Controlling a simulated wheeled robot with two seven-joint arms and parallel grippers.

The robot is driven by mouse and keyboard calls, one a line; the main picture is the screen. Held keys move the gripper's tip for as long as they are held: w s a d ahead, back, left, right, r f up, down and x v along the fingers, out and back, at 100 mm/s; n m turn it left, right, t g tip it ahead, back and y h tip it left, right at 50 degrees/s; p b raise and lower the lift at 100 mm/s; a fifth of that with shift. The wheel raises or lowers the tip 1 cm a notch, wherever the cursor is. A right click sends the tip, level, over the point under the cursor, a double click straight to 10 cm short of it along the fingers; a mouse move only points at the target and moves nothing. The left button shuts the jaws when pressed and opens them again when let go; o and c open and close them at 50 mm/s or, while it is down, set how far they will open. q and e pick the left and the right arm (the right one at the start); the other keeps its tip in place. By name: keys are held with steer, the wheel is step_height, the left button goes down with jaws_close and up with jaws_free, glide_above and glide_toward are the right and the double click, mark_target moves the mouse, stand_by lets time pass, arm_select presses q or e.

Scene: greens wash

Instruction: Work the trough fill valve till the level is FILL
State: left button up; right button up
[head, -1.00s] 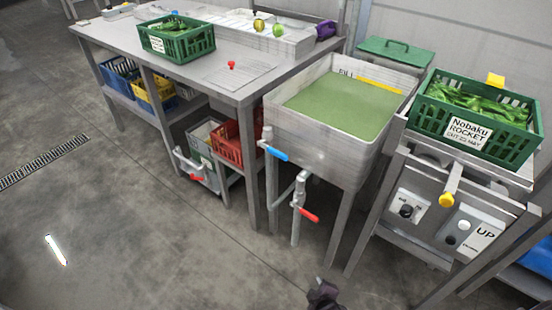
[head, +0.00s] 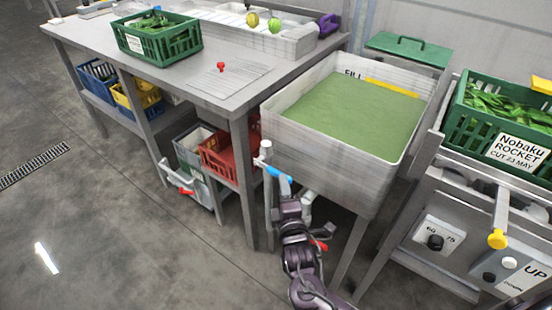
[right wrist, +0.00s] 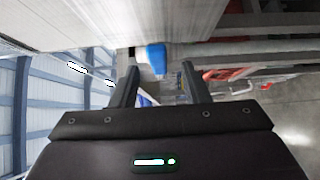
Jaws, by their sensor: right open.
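The trough (head: 305,150) is a pale box on legs, holding green water (head: 350,115). The water stands high, close to the FILL mark (head: 353,73) and the yellow strip (head: 392,86); I cannot tell if it meets the strip. A blue-handled valve (head: 276,172) is on the pipe at the trough's front left. My right gripper (head: 287,192) is open just below this handle. In the right wrist view the blue handle (right wrist: 155,57) shows ahead, between the fingertips (right wrist: 160,68), with no grip on it. A red lever (head: 319,245) below is partly hidden by my arm. My left gripper is out of view.
A steel table (head: 130,62) with a green crate (head: 157,38) stands left. A machine with a green crate of rocket (head: 510,148) and knobs stands right. The floor at front left is clear.

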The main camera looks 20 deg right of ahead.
mark_target(272, 171)
steer(key=w, duration=0.7)
steer(key=shift+d+b, duration=0.3)
steer(key=shift+d, duration=0.1)
steer(key=shift+r, duration=0.1)
jaws_close()
